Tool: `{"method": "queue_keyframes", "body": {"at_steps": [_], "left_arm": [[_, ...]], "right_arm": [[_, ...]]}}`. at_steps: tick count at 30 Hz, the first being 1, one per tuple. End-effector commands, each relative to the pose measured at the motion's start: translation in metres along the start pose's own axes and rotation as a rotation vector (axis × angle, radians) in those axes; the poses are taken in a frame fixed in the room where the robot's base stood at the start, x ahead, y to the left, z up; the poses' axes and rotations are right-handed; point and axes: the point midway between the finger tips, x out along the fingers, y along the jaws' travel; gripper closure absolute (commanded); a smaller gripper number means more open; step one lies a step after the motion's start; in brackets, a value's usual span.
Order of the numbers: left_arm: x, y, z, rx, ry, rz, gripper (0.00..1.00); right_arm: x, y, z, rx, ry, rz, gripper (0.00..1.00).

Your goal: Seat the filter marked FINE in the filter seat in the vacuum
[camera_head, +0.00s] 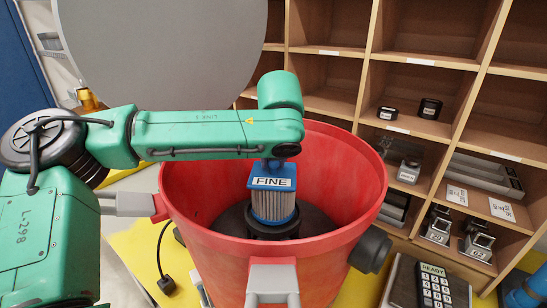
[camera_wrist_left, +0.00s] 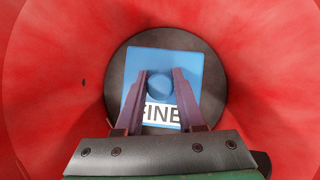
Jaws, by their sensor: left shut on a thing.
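The filter marked FINE (camera_head: 272,203) has a blue square cap and a pale pleated body. It stands upright inside the open red vacuum drum (camera_head: 186,210). Its lower end is at the dark round filter seat (camera_head: 262,230) at the drum's bottom; I cannot tell if it is fully down. My left gripper (camera_head: 272,164) reaches over the rim from above, mostly hidden by its own arm in the head view. In the left wrist view its two fingers (camera_wrist_left: 160,90) are shut on the round blue knob of the cap (camera_wrist_left: 190,68). My right gripper is not in view.
A wooden shelf unit (camera_head: 400,125) with small parts stands behind and right. A large grey disc (camera_head: 160,45) rises behind my arm. A keypad reading READY (camera_head: 434,287) is at lower right. A black plug (camera_head: 166,284) lies on the yellow floor (camera_head: 150,250).

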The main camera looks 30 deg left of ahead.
Motion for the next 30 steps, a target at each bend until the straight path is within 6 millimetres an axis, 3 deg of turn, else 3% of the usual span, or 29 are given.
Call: {"method": "queue_keyframes", "body": {"at_steps": [30], "left_arm": [[0.011, 0.000, -0.007, -0.001, -0.002, -0.001, 1.00]], "right_arm": [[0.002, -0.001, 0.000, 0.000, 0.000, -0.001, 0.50]]}}
